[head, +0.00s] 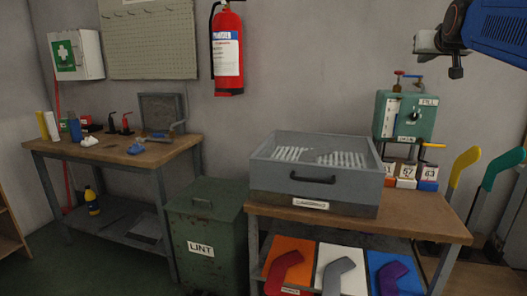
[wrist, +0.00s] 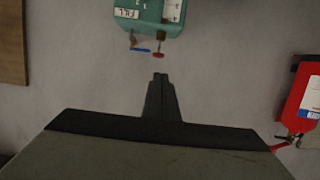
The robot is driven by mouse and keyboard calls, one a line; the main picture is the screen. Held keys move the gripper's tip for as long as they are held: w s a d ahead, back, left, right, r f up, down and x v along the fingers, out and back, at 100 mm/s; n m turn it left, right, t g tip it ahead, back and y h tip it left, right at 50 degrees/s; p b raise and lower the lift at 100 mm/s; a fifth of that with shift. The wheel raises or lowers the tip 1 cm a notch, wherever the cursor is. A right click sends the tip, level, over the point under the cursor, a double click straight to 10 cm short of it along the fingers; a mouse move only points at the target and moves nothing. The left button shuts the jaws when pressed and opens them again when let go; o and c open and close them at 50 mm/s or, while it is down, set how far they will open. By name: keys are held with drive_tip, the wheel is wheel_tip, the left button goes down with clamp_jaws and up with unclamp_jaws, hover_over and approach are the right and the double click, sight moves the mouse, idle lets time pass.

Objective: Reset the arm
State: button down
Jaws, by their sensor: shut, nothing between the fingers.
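My gripper (head: 456,68) hangs at the top right of the head view, high in front of the wall, with a blue part of my arm behind it. In the wrist view my gripper (wrist: 160,78) shows as a dark narrow pair of fingers, closed together with nothing between them. It is apart from the green machine (head: 407,117), which stands below and left of it in the head view. The green machine (wrist: 148,14) also shows at the top of the wrist view, with a red and a blue valve handle.
A grey box with a handle (head: 314,198) sits on the right workbench (head: 440,228). A green LINT bin (head: 203,215) stands between the benches. A fire extinguisher (head: 227,52) hangs on the wall.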

drive_tip(key=s+a+f+n+g+y, duration=0.1)
drive_tip(key=s+a+f+g, duration=0.2)
drive_tip(key=s+f, duration=1)
drive_tip(key=s+a+f+n+g+y, duration=0.1)
drive_tip(key=s+a+f+g, duration=0.2)
drive_tip(key=s+a+f, duration=0.6)
drive_tip(key=s+a+f+n+g+y, duration=0.1)
drive_tip(key=s+a+f, duration=0.5)
drive_tip(key=s+f, duration=1.1)
wheel_tip(320, 180, down, 10)
drive_tip(key=g+y, duration=0.1)
drive_tip(key=g, duration=0.1)
drive_tip(key=shift+r+g, duration=0.2)
drive_tip(key=shift+g, duration=0.2)
drive_tip(key=c, duration=2.5)
unclamp_jaws()
